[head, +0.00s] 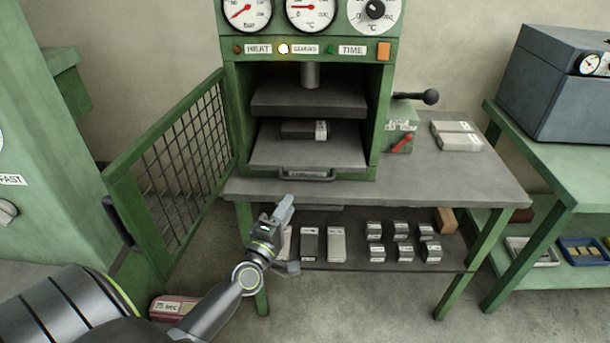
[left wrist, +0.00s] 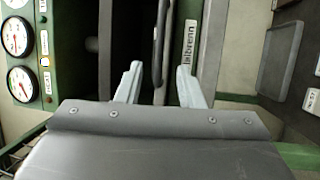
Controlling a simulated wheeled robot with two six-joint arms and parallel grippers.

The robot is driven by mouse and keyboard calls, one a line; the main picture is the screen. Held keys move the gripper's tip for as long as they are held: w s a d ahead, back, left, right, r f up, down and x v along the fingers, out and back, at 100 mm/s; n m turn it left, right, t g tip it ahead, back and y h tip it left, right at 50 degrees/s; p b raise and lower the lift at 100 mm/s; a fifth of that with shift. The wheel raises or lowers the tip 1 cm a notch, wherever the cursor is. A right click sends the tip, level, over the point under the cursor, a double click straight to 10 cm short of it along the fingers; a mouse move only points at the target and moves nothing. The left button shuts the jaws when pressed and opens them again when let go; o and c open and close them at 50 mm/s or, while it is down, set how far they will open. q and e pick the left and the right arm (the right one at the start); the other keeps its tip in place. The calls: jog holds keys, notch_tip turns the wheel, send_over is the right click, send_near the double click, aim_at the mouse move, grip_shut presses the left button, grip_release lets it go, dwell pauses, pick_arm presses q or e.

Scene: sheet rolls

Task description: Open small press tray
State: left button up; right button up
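The small press tray (head: 275,153) is a grey plate low inside the green press (head: 230,110), with a dark bar handle (head: 307,176) on its front edge. A small dark block with a light end (head: 304,130) lies on the tray. My left gripper (head: 284,206) is in front of and below the handle. In the left wrist view, my left gripper (left wrist: 160,85) is open, its two pale fingers apart. The handle (left wrist: 158,45) shows between and beyond the fingertips, with no contact visible. My right gripper is not in view.
The mesh guard door (head: 180,160) stands swung open to the left. The bench top (head: 440,180) is mostly clear, with grey blocks (head: 458,141) and a black-knobbed lever (head: 430,97) at right. Below, a shelf (head: 345,256) holds several blocks. A blue-grey box (head: 550,80) stands right.

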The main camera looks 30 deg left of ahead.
aim_at(305, 179)
pick_arm(q)
jog(key=x, duration=1.1)
jog(key=shift+f, duration=0.1)
grip_shut()
